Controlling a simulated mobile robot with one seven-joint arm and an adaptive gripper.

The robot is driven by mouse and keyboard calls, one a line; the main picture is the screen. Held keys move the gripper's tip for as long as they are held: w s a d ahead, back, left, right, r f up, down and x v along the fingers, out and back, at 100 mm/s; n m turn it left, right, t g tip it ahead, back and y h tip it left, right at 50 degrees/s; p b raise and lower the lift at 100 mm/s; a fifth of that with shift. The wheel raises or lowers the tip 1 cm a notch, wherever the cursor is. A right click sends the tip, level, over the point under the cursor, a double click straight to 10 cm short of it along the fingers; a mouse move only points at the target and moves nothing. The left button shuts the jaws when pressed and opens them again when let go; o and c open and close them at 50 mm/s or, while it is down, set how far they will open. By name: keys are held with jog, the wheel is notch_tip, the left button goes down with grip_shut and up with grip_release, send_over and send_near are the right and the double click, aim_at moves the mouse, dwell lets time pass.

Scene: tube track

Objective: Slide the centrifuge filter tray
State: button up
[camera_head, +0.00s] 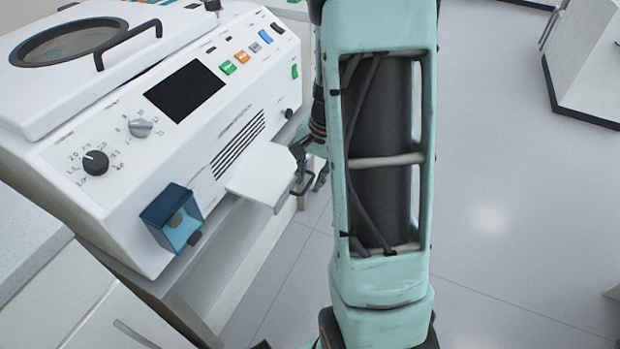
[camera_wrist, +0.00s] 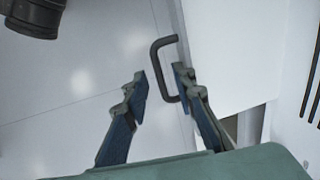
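The white filter tray (camera_head: 260,175) sticks out from the front of the white centrifuge (camera_head: 200,120). Its dark C-shaped handle (camera_head: 304,186) is on the outer edge. In the wrist view the handle (camera_wrist: 156,68) stands out from the edge of the white tray (camera_wrist: 222,45). My gripper (camera_wrist: 160,76) is open at the handle. The left finger is outside the bar, and the right fingertip appears in the handle's loop, so the bar lies between them in the picture. I cannot tell whether either finger touches it. In the head view my gripper (camera_head: 309,168) is partly hidden by my arm.
A blue box-like part (camera_head: 172,218) sits on the centrifuge front, left of the tray. Knobs, a dark screen (camera_head: 184,91) and coloured buttons are on its panel. A counter (camera_head: 25,235) is at the left. Open floor (camera_head: 500,220) lies to the right.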

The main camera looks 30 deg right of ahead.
aim_at(255, 166)
jog(key=shift+c, duration=0.3)
grip_shut()
jog(key=shift+a, duration=0.1)
jog(key=w+a+p, duration=0.1)
jog(key=w+a, duration=0.2)
jog(key=w+a+p, duration=0.2)
jog(key=w, duration=0.2)
jog(key=w+a+p, duration=0.2)
jog(key=w+a, duration=0.1)
jog(key=w, duration=0.1)
jog(key=shift+a, duration=0.3)
jog(key=shift+w+a, duration=0.4)
jog(key=shift+w, duration=0.05)
jog(key=shift+o, duration=0.3)
grip_release()
jog(key=shift+w+a+f, duration=0.1)
jog(key=shift+f, duration=0.05)
